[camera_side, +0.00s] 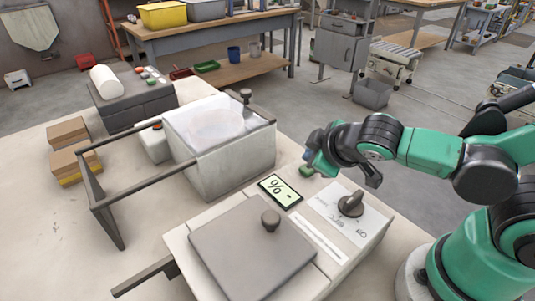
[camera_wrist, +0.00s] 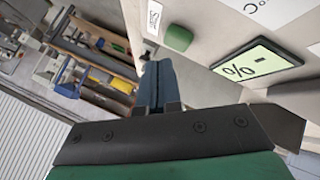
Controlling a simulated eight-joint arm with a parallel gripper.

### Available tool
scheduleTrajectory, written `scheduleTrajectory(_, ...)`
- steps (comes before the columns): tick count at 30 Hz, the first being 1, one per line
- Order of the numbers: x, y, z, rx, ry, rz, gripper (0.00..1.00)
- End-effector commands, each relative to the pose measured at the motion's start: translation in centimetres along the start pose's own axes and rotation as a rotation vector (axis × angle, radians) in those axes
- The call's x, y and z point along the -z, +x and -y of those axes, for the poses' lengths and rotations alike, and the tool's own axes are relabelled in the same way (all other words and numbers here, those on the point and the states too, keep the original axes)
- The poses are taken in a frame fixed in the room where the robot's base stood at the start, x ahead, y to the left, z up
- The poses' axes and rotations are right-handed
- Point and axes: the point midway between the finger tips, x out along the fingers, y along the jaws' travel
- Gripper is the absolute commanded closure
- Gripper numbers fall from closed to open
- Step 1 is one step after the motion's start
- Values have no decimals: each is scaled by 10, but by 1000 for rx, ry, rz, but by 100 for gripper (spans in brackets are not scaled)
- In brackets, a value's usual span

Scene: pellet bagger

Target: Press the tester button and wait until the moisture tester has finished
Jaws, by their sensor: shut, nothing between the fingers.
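The moisture tester is a pale box (camera_side: 345,268) with a grey lid (camera_side: 250,250), at the front of the table in the side view. Its green button (camera_side: 307,170) sits at the panel's far corner, and also shows in the wrist view (camera_wrist: 178,38). The display (camera_side: 279,192) reads "% -" on a pale green screen; it shows in the wrist view too (camera_wrist: 260,62). My gripper (camera_side: 309,156) is shut and empty, just beyond and above the button. In the wrist view the blue fingertips (camera_wrist: 155,68) appear apart from the button.
A dark dial knob (camera_side: 351,204) stands on the panel right of the display. Behind the tester is a pale bin with a clear top (camera_side: 225,155) and a dark metal frame (camera_side: 97,200). Brown boxes (camera_side: 70,150) lie at the left.

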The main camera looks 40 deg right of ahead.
Motion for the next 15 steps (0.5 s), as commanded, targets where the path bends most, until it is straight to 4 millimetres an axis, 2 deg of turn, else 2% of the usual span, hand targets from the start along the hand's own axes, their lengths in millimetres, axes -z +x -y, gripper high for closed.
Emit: scheduleTrajectory(15,-4,6,4,0,0,0,100)
